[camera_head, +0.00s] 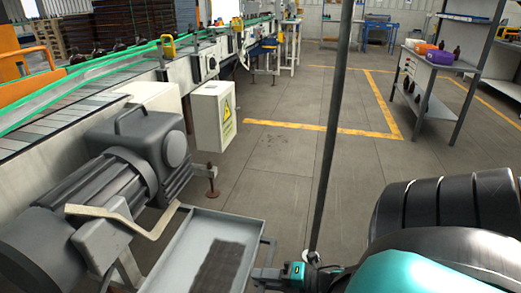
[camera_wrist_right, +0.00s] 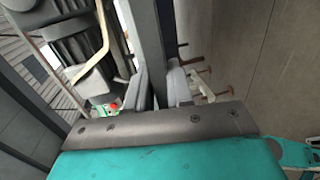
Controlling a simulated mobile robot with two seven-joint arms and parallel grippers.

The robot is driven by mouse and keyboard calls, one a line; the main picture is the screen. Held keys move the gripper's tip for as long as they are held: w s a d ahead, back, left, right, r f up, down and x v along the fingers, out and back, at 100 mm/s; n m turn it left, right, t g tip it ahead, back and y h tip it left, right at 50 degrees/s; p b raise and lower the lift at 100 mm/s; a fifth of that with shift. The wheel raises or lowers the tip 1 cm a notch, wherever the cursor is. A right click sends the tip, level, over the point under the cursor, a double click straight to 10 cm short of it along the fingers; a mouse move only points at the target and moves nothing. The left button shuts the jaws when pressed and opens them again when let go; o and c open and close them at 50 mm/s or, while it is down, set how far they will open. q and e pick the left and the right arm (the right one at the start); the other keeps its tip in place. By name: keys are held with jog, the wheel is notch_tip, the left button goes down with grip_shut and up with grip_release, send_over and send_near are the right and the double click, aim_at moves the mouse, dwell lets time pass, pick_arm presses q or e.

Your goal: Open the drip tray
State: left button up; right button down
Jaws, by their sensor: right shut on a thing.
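The drip tray (camera_head: 243,219) is a shallow grey metal tray with a dark patch on its floor, below the grey motor in the head view. My right gripper (camera_head: 268,272) is at the tray's right side, low in the picture. In the right wrist view my right gripper (camera_wrist_right: 158,92) has its two grey fingers on either side of a grey upright strip, which looks like part of the drip tray (camera_wrist_right: 148,40). It is shut on it. The exact contact is small and partly hidden. My left gripper is not in view.
The grey motor (camera_head: 115,165) and a bent pale lever (camera_head: 120,217) stand left of the tray. A white box with a yellow warning sign (camera_head: 213,115) is beyond it. A thin dark pole (camera_head: 335,120) crosses the view. The floor (camera_head: 270,180) to the right is clear.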

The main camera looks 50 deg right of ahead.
jog(key=c, duration=1.3)
grip_release()
jog(key=shift+c, duration=0.2)
jog(key=shift+o, duration=1)
jog(key=p+v, duration=0.1)
jog(key=v, duration=1.2)
